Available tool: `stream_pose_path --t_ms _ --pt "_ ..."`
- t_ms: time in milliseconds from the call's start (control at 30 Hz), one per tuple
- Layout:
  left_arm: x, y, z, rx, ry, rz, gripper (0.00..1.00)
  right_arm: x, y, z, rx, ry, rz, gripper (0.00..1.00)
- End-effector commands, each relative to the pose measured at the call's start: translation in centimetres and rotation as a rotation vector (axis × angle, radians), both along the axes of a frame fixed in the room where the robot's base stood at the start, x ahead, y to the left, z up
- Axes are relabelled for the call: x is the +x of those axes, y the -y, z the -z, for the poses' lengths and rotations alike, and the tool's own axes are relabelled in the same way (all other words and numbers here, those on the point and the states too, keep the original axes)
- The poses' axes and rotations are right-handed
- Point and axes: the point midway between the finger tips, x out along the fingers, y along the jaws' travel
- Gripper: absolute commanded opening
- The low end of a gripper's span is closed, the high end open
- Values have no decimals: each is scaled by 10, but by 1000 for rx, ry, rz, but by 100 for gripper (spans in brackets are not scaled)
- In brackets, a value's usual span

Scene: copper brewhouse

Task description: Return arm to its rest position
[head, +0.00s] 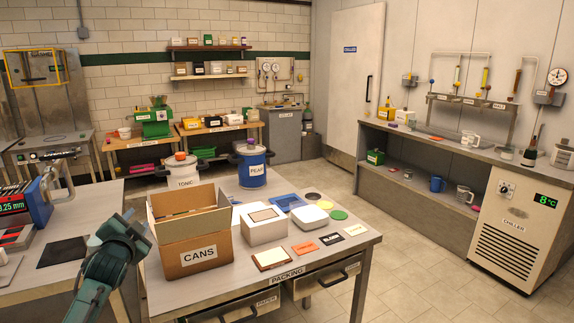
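My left arm comes in from the bottom left, teal in colour. My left gripper (124,226) is at its upper end, just left of an open cardboard box (205,251) labelled CANS. I cannot tell whether it touches the box, and its fingers are too small and unclear to tell open from shut. I see nothing clearly held in it. My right arm and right gripper are not in view.
The box stands on the packing table (349,247), with a white box (264,229) and several flat coloured pieces beside it. A blue-and-grey device (32,201) and dark mat (65,250) are on the left bench. Open floor lies between the table and chiller (511,229).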

Motion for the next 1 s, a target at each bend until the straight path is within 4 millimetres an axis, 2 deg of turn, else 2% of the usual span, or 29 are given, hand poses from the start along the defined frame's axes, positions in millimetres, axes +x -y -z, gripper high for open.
stream_pose_path --t_ms 100,233,300,467,567,667,767,800,900,1000 --pt "1 8 1 -296 44 24 34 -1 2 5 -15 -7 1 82" --pt "2 16 2 -599 83 45 34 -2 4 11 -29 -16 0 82" --pt "-13 32 35 -599 36 57 34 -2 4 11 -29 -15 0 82" --pt "-50 64 92 -610 -51 86 34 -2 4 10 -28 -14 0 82" --pt "-83 88 132 -628 -117 106 34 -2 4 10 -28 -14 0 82" --pt "-128 115 174 -656 -195 126 34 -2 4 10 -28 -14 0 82" --pt "-185 146 213 -698 -281 144 34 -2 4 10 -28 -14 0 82" --pt "-209 158 226 -718 -317 151 34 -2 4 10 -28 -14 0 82" --pt "-270 184 250 -771 -397 157 34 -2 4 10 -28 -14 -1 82" --pt "-322 205 261 -822 -462 155 34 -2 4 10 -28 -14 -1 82"
